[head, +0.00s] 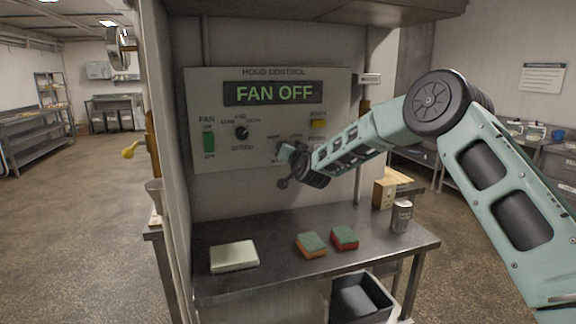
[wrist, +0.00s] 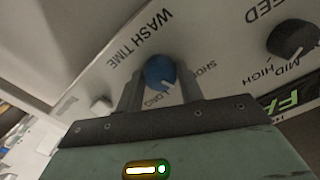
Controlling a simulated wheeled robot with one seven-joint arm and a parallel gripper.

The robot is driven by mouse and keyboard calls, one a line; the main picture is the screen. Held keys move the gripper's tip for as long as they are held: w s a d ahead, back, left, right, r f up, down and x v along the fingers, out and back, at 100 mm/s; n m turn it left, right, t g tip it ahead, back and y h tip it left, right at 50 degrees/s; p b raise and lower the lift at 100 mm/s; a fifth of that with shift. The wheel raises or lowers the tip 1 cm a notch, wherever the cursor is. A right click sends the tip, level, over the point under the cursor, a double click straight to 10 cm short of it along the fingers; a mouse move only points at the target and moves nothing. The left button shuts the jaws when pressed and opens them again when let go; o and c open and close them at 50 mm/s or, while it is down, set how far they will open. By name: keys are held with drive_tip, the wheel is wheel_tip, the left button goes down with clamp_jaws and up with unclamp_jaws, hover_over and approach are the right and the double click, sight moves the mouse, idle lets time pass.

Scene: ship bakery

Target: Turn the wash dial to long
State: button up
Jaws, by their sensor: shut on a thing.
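The wash dial is a blue knob (wrist: 159,70) with a white pointer mark, beside the words WASH TIME in the wrist view. My gripper (wrist: 160,90) has one finger on each side of the knob and is shut on it. The pointer faces the gripper side, between the partly hidden SHORT and LONG labels; I cannot tell that it lines up exactly with either. In the head view my gripper (head: 287,165) is at the lower right of the hood control panel (head: 225,78) and hides the wash dial.
The panel has a FAN OFF display (head: 272,93), a black fan speed dial (head: 241,132), a green fan switch (head: 209,142) and a yellow button (head: 318,123). On the steel table below are a pale block (head: 234,256), two sponges (head: 311,246) and a can (head: 401,215).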

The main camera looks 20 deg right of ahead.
drive_tip(key=shift+d+m+b, duration=0.1)
drive_tip(key=shift+m+b, duration=6.3)
drive_tip(key=shift+b, duration=1.25)
drive_tip(key=o, duration=1)
drive_tip(key=s+b, duration=0.4)
drive_tip(key=s, duration=1.3)
drive_tip(key=shift+s+d+b, duration=0.2)
drive_tip(key=shift+s+b, duration=0.05)
drive_tip(key=shift+b, duration=0.05)
